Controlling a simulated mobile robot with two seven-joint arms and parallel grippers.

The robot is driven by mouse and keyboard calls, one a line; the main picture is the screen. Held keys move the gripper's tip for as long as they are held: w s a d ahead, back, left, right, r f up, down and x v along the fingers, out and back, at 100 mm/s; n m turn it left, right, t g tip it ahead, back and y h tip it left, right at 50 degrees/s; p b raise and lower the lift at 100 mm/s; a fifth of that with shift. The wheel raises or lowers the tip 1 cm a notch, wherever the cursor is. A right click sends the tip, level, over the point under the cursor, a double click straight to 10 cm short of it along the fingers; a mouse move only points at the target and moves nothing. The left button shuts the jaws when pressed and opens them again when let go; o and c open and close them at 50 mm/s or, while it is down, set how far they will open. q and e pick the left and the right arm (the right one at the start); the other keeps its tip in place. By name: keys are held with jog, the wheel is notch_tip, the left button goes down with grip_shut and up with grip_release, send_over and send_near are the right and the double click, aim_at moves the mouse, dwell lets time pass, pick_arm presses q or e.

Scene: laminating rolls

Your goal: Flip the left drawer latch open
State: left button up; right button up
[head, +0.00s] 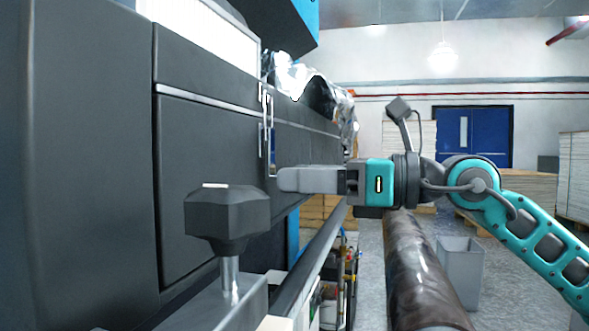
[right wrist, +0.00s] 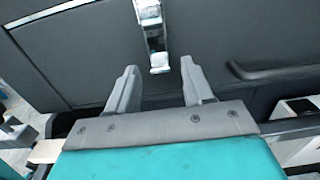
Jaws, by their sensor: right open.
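The latch (right wrist: 153,35) is a shiny metal strip on the dark drawer front, at the top middle of the right wrist view. In the head view a metal latch (head: 271,135) stands upright on the dark machine front (head: 208,190). My right gripper (head: 285,180) points left at the front, just below the latch. In the right wrist view its two fingers (right wrist: 160,88) are apart with nothing between them, and the latch's lower end lies beyond the gap. I see no contact with the latch. My left gripper is not in view.
A black knob (head: 228,215) on a metal stem stands in the near foreground. A dark roll (head: 420,270) lies below my right arm, with a grey bin (head: 460,270) beside it. A dark handle (right wrist: 275,68) is right of the latch. Floor is open toward the blue doors (head: 470,135).

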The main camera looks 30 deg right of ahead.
jog(key=shift+p+x, duration=0.4)
jog(key=shift+x, duration=0.4)
grip_shut()
